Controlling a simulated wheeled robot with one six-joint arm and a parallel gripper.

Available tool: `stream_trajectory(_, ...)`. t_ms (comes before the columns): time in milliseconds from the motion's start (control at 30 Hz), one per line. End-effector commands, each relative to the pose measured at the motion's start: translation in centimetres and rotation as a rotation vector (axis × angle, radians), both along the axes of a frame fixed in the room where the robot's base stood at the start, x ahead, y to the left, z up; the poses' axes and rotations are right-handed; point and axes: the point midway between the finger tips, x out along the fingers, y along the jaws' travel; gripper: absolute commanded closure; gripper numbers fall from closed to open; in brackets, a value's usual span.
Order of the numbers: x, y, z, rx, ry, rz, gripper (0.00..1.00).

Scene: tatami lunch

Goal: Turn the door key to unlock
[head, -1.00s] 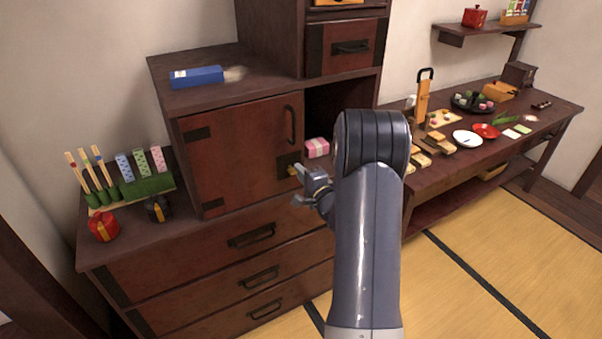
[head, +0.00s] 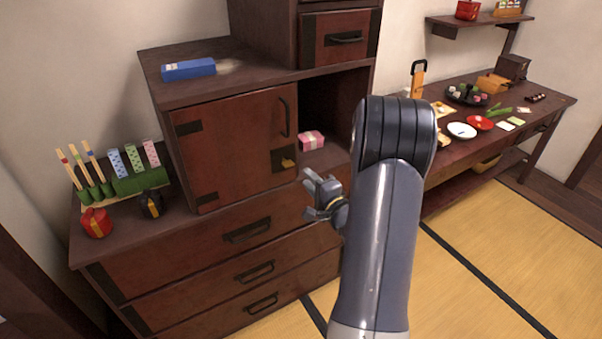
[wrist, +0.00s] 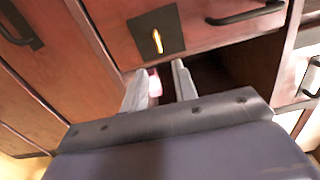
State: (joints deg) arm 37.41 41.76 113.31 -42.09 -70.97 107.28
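A small yellow key (head: 287,163) sits in a dark lock plate (head: 274,164) at the lower right corner of the red-brown cabinet door (head: 225,150). The door is shut. In the wrist view the key (wrist: 158,41) stands out from the plate (wrist: 146,32), its bow lying crosswise to the door handle (wrist: 245,14). My gripper (head: 310,192) is right of and below the key in the head view, apart from it. In the wrist view its two fingers (wrist: 160,70) are spread with nothing held; the key lies beyond the tips.
An open compartment (head: 335,105) right of the door holds a pink box (head: 311,140). Drawers (head: 250,232) lie below. A red round box (head: 96,222) and a dark one (head: 151,204) stand at left. A long table (head: 545,100) with dishes is at right.

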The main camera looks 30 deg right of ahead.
Motion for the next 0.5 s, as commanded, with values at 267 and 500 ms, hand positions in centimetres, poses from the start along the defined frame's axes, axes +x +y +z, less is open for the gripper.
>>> stream_trajectory(267, -2.8, -0.1, 0.0, 0.000, 0.001, 0.000, 0.73)
stream_trajectory(500, -2.9, -0.1, 0.0, 0.000, 0.000, 0.001, 0.73)
